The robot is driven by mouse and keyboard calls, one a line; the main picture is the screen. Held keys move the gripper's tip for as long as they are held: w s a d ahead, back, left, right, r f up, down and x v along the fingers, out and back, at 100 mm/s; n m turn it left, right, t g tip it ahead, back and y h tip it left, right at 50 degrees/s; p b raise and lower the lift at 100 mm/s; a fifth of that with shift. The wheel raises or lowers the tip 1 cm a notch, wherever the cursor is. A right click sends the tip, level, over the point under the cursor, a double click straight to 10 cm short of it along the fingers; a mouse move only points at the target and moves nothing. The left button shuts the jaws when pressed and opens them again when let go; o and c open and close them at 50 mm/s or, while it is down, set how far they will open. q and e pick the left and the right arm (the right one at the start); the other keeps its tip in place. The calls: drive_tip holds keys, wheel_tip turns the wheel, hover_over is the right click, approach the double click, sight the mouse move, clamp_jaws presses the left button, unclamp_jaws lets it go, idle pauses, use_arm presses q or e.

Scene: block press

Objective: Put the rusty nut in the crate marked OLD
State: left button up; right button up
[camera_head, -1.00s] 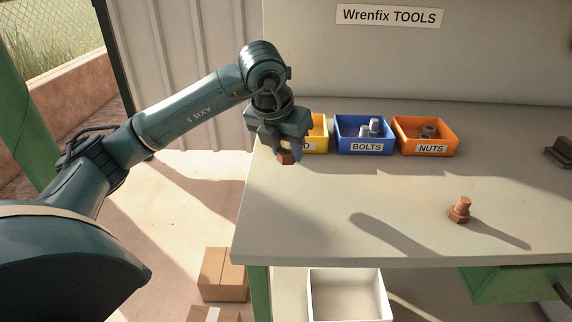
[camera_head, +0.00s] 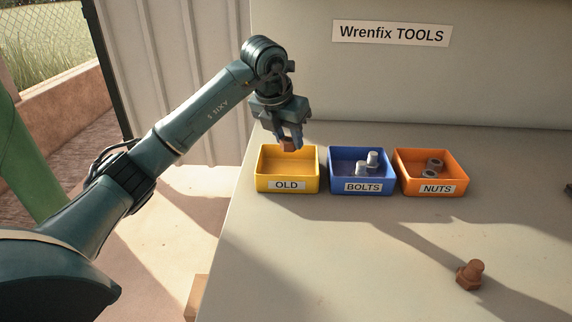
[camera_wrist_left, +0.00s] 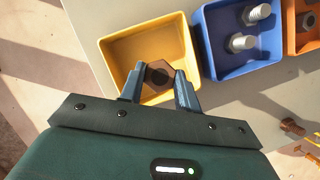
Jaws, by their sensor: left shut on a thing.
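The rusty nut (camera_head: 288,145) is brown and held between the fingers of my left gripper (camera_head: 290,136), which is shut on it. The nut also shows in the left wrist view (camera_wrist_left: 158,76), between the fingertips (camera_wrist_left: 159,88). The yellow crate marked OLD (camera_head: 287,184) stands at the left of the bench, and its inside looks empty. The gripper and nut are over the back part of this crate, seemingly above its floor. In the left wrist view the yellow crate (camera_wrist_left: 113,52) lies behind the nut. My right gripper is not in view.
A blue crate marked BOLTS (camera_head: 362,187) holds grey bolts, and an orange crate marked NUTS (camera_head: 430,187) holds grey nuts, both right of the yellow one. The bench middle is clear.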

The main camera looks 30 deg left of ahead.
use_arm(q)
wheel_tip(320, 180, down, 7)
drive_tip(key=shift+s+f, duration=0.1)
drive_tip(key=shift+f, duration=0.1)
idle(0.3)
drive_tip(key=shift+f+b, duration=0.15)
drive_tip(key=shift+b, duration=0.15)
drive_tip(key=o, duration=1)
drive_tip(key=shift+s+r, duration=0.1)
drive_tip(key=shift+r, duration=0.35)
drive_tip(key=p+v, duration=0.1)
drive_tip(key=v, duration=1)
drive_tip(key=shift+s+r, duration=0.15)
drive_tip(key=shift+s, duration=0.05)
